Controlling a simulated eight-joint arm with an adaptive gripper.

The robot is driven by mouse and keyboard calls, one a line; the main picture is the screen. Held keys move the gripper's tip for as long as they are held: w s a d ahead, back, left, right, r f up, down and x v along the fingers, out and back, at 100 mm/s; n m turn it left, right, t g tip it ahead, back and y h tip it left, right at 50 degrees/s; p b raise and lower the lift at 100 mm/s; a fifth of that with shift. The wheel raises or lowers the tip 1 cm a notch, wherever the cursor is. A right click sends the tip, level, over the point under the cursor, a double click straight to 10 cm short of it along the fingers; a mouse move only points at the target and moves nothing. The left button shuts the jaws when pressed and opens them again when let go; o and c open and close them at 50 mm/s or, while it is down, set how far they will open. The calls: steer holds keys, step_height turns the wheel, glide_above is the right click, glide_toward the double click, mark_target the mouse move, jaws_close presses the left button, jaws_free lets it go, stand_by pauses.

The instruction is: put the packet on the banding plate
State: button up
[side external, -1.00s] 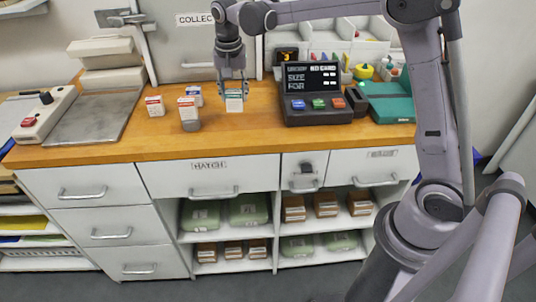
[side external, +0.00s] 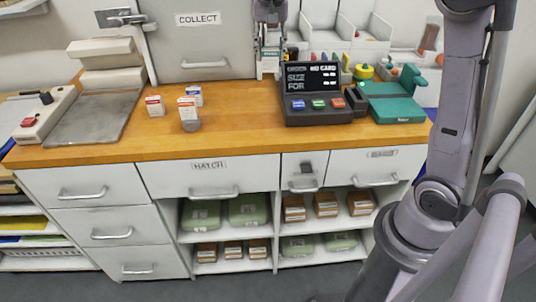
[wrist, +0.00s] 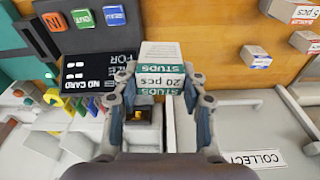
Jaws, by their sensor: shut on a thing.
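My gripper (side external: 269,48) is shut on a white and green packet (wrist: 162,65) lettered "STUDS" and "20 pcs". In the wrist view the fingers (wrist: 160,88) press on its two sides. In the side external view the packet (side external: 269,64) is small and partly hidden by the fingers, in front of the back wall, left of the dark display console. A flat grey metal plate (side external: 92,118), which looks like the banding plate, lies at the left of the wooden counter. It is bare and well apart from my gripper.
Several small packets (side external: 155,106) stand on the counter (side external: 240,135) between the plate and the console (side external: 312,98). A teal device (side external: 395,105) stands at the right. A pale switch box (side external: 45,115) is left of the plate. White bins (side external: 365,30) line the back.

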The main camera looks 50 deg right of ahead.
steer(key=s+d+m, duration=0.3)
steer(key=d+m, duration=0.1)
steer(key=d, duration=0.4)
steer(key=m+g, duration=0.2)
steer(key=m, duration=1.1)
glide_above(387, 94)
steer(key=shift+s+f, duration=0.1)
steer(key=shift+f, duration=6.05)
steer(key=shift+f, duration=0.1)
steer(key=o, duration=1.1)
